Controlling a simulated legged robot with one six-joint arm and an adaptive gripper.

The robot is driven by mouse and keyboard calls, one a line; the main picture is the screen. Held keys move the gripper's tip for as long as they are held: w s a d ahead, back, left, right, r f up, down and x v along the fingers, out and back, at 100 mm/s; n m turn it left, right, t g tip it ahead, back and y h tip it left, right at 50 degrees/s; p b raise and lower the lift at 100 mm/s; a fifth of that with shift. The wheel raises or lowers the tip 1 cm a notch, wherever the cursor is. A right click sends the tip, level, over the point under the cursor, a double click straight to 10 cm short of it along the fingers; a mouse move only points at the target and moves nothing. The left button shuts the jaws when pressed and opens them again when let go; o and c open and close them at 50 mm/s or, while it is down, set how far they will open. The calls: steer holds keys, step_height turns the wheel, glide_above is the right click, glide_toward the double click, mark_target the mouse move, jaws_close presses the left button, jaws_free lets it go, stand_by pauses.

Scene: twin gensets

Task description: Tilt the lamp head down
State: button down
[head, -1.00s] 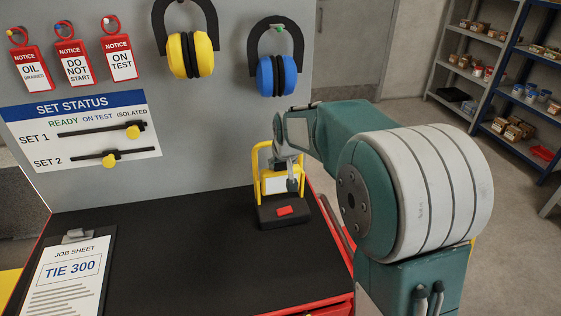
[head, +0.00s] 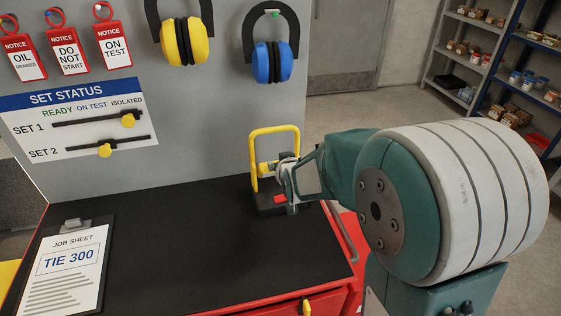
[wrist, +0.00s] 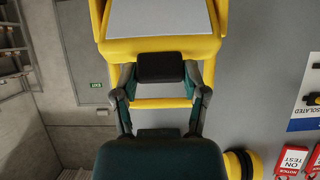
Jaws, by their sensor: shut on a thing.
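The work lamp stands at the back right of the black bench top, against the grey panel. It has a yellow tubular frame (head: 275,130), a dark base with a red button (head: 280,199), and a yellow lamp head (head: 266,169). In the wrist view the yellow lamp head (wrist: 160,46) with its pale flat panel (wrist: 160,16) fills the top middle. My gripper partly hides the lamp head and base in the head view.
A clipboard with a job sheet (head: 68,265) lies at the bench's left. Yellow ear defenders (head: 181,42), blue ear defenders (head: 270,60) and red notice tags (head: 67,50) hang above. The middle of the black bench top (head: 190,235) is clear.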

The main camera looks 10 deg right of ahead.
steer(key=shift+s+f, duration=0.2)
steer(key=shift+f, duration=0.1)
steer(key=shift+c, duration=0.6)
jaws_free()
steer(key=shift+w+r, duration=0.1)
steer(key=shift+r, duration=0.1)
steer(key=v, duration=1.1)
steer(key=shift+s, duration=0.45)
steer(key=shift+a, duration=0.1)
